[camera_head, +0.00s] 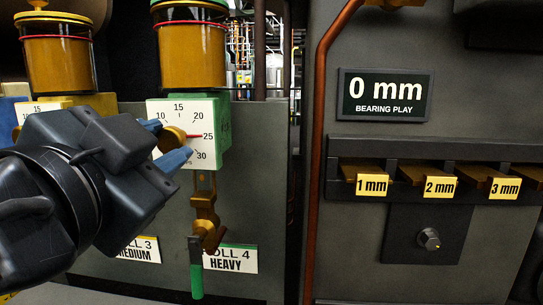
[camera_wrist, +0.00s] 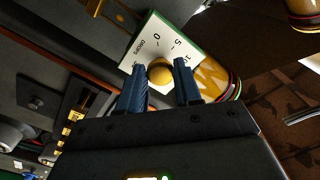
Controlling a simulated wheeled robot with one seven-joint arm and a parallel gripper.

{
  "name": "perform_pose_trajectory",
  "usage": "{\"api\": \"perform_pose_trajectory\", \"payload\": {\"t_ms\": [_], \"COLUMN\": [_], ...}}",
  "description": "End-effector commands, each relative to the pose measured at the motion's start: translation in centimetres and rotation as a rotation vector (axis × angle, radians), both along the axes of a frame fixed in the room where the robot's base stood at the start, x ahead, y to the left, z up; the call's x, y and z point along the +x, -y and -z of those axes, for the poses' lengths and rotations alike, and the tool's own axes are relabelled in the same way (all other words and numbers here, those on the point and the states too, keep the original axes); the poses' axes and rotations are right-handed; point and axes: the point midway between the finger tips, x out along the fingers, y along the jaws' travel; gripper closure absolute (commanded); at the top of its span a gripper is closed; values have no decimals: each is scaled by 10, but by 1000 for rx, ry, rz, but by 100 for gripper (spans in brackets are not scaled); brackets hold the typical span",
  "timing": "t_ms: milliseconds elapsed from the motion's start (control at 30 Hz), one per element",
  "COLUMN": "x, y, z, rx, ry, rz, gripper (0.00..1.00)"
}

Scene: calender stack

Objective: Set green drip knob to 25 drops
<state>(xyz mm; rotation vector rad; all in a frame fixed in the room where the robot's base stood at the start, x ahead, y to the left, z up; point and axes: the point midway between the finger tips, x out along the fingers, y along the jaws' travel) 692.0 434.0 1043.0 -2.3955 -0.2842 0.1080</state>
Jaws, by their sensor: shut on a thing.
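The green drip unit (camera_head: 225,128) has a white dial plate (camera_head: 196,112) marked 10, 15, 20, 25 and 30. A brass knob (camera_head: 170,140) sits at the dial's middle, and a red pointer (camera_head: 193,136) reaches right to the 25 mark. My gripper (camera_head: 163,142) comes from the left with its blue fingers shut on the knob, one above and one below. In the wrist view the round brass knob (camera_wrist: 160,71) shows between the two fingers (camera_wrist: 160,82). The dial plate (camera_wrist: 160,47) is tilted there, and part of its scale is hidden.
Amber oil cups (camera_head: 190,55) stand above the dials. A green-handled lever (camera_head: 196,280) hangs below. A second, yellow drip unit (camera_head: 50,103) lies left, partly behind my arm. At right are a "0 mm" display (camera_head: 385,95), yellow tags (camera_head: 440,187) and a black knob (camera_head: 429,238).

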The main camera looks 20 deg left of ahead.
Motion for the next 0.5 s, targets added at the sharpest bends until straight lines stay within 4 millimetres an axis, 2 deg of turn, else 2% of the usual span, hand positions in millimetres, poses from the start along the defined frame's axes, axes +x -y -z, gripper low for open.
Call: {"api": "perform_pose_trajectory", "payload": {"t_ms": [500], "x": [0], "y": [0], "z": [3], "rx": [49], "ry": [-19], "rz": [0], "gripper": [97]}}
